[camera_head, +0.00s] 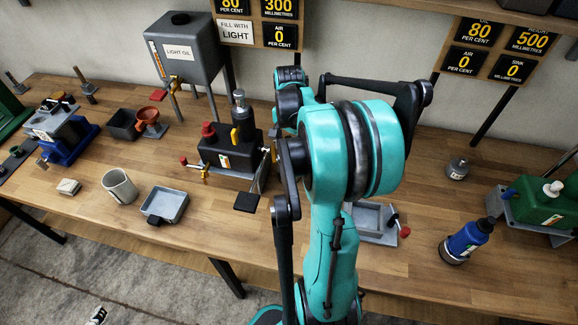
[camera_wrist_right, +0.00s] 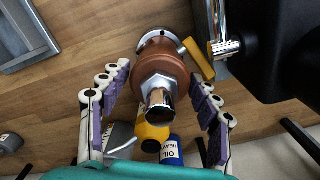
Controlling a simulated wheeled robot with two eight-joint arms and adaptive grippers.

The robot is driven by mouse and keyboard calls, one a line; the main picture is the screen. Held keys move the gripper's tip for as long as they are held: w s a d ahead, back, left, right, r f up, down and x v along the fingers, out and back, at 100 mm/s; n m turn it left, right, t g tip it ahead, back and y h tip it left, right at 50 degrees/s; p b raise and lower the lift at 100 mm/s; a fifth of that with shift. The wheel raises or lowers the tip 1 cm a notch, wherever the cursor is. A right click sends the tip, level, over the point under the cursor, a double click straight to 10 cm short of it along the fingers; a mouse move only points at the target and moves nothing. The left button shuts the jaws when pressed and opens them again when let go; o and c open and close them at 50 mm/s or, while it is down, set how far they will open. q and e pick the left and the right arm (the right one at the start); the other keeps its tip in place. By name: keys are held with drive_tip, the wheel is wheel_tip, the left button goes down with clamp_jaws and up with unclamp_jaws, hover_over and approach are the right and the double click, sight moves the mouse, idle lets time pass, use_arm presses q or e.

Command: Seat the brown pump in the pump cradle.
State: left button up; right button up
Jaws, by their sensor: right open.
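The brown pump (camera_wrist_right: 165,76) stands between the spread fingers of my right gripper (camera_wrist_right: 158,104) in the right wrist view. Its bright hex top faces the camera, and a metal flange shows at its far end. The fingers look apart from its body. In the head view my teal right arm hides the pump and gripper. A grey tray-like holder with a red-knobbed lever (camera_head: 375,222), partly behind my arm, may be the pump cradle; its corner (camera_wrist_right: 27,32) shows in the wrist view. A black-and-white tip (camera_head: 97,317) at the bottom left may be my left gripper; its state is unclear.
A black tank unit (camera_head: 222,150) with red-knobbed clamps stands left of my arm, close beside the pump (camera_wrist_right: 275,45). Blue (camera_wrist_right: 171,150) and yellow (camera_wrist_right: 150,134) bottles stand beyond the pump. A blue bottle (camera_head: 466,242) and green tank (camera_head: 541,202) stand at the right.

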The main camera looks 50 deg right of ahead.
wheel_tip(320, 180, down, 2)
drive_tip(key=shift+f, duration=0.2)
clamp_jaws()
drive_tip(key=shift+r, duration=0.1)
drive_tip(key=shift+r, duration=0.1)
